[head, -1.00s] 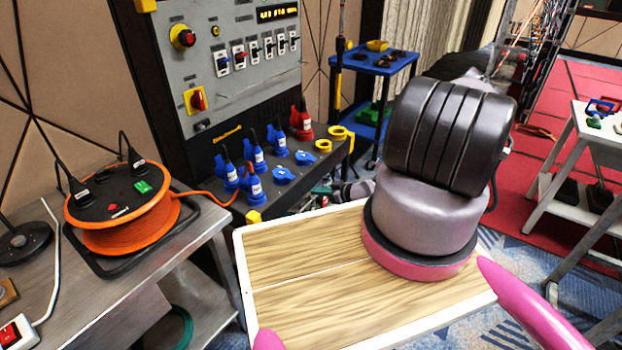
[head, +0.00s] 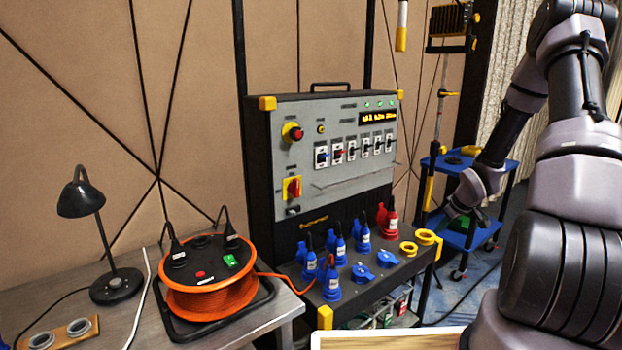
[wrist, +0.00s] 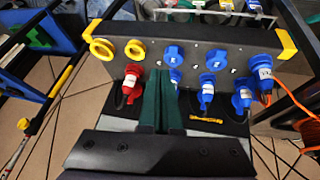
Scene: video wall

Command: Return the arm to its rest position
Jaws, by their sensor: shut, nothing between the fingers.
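My arm comes up from the lower right of the head view, bends at the top and reaches down toward the back. My gripper (head: 452,213) is small there, right of the power panel (head: 345,150) and in front of the blue cart. In the wrist view my gripper (wrist: 160,105) shows two dark green fingers pressed together with nothing between them. They point toward the panel's socket shelf, beside the red plug (wrist: 131,82). I cannot tell their exact distance from it.
Several blue plugs (head: 362,235) and yellow socket rings (head: 424,237) line the panel shelf. A blue cart (head: 470,238) stands behind my arm. An orange cable reel (head: 210,300) and a black lamp (head: 85,200) stand on the bench at left. The wall above is clear.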

